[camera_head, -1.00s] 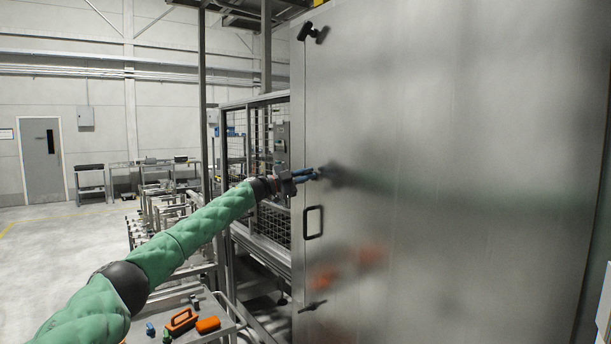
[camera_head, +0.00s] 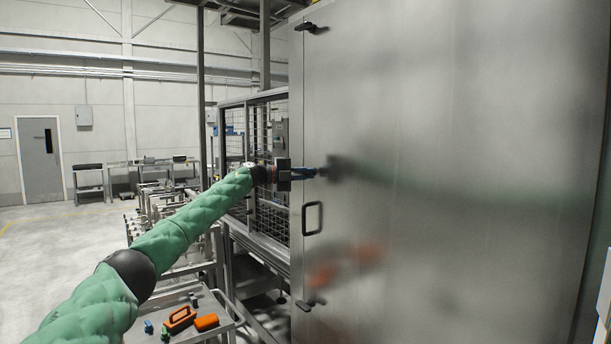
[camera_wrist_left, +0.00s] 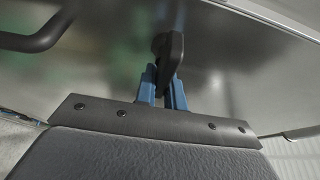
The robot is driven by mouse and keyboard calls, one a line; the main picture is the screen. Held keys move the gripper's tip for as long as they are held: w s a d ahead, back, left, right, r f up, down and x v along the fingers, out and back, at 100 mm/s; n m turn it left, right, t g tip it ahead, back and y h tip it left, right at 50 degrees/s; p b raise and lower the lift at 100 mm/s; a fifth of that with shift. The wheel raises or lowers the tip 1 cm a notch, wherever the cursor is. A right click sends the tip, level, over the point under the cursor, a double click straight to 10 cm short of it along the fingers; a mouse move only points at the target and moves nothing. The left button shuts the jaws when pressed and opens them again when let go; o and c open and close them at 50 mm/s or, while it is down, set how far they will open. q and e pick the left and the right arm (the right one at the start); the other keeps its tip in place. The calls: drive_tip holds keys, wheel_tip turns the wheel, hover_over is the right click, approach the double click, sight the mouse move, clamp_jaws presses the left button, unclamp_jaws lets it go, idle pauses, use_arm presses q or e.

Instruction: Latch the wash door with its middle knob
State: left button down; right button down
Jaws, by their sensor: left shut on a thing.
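The wash door (camera_head: 450,130) is a large brushed-metal panel filling the right of the head view. It stands flush along its left edge as far as I can see. My left gripper (camera_head: 318,172) reaches that edge at mid height, above the door handle. In the wrist view its blue fingers (camera_wrist_left: 162,88) are shut on the black middle knob (camera_wrist_left: 168,58), one on each side. In the head view the fingers and a dark reflection obscure this knob. A top knob (camera_head: 312,28) and a bottom knob (camera_head: 310,305) show on the same edge. My right gripper is out of view.
A black bar handle (camera_head: 313,218) stands out from the door below my left gripper; it also shows in the wrist view (camera_wrist_left: 35,38). A mesh-sided frame (camera_head: 270,165) is left of the door. A cart (camera_head: 228,325) with orange items stands below my arm.

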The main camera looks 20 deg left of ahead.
sight(302, 174)
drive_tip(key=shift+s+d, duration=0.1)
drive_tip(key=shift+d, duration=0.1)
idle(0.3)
use_arm(q)
drive_tip(key=c, duration=1.5)
unclamp_jaws()
drive_tip(key=shift+w+d, duration=0.1)
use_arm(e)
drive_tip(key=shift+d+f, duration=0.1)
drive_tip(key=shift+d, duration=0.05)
